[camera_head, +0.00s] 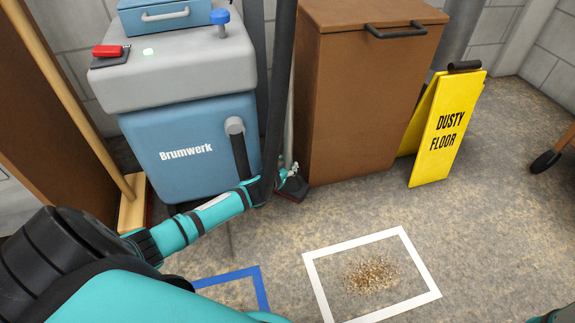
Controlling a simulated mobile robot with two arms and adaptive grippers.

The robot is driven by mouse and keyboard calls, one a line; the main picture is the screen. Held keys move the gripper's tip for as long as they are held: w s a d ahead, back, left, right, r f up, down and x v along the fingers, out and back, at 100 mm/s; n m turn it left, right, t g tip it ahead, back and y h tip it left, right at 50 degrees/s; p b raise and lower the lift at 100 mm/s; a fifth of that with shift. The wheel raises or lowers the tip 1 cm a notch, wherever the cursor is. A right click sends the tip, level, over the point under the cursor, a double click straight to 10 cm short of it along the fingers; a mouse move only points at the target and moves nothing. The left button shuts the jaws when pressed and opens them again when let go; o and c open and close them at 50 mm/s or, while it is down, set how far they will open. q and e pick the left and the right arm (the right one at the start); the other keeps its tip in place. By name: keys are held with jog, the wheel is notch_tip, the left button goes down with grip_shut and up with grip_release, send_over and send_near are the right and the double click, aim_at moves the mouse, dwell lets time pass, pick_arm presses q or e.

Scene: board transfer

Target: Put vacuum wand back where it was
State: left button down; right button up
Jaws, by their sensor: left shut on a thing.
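My left arm reaches in from the lower left, and my left gripper (287,179) is at the low end of the vacuum wand, in front of the gap between the blue vacuum and the brown bin. The gripper is shut on the wand. The wand's thin grey tube (290,128) stands nearly upright, and its dark floor head (295,194) is low, by the floor. A thick dark tube in front hides part of the wand, and my wrist covers some of the fingers. The blue and grey Brumwerk vacuum (185,150) stands left of the wand. My right gripper is out of view.
A brown lidded bin (355,110) stands right of the wand. A yellow "DUSTY FLOOR" sign (445,135) is beside it. A white floor frame (318,285) surrounds brown debris (371,274). A blue floor frame (262,285) is partly hidden. A broom (70,90) leans at left. Right-hand floor is mostly clear.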

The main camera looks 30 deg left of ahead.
pick_arm(q)
jog(key=shift+f+b, duration=0.4)
jog(key=shift+f, duration=0.1)
dwell(0.5)
jog(key=c, duration=1.1)
grip_release()
jog(key=shift+o, duration=0.8)
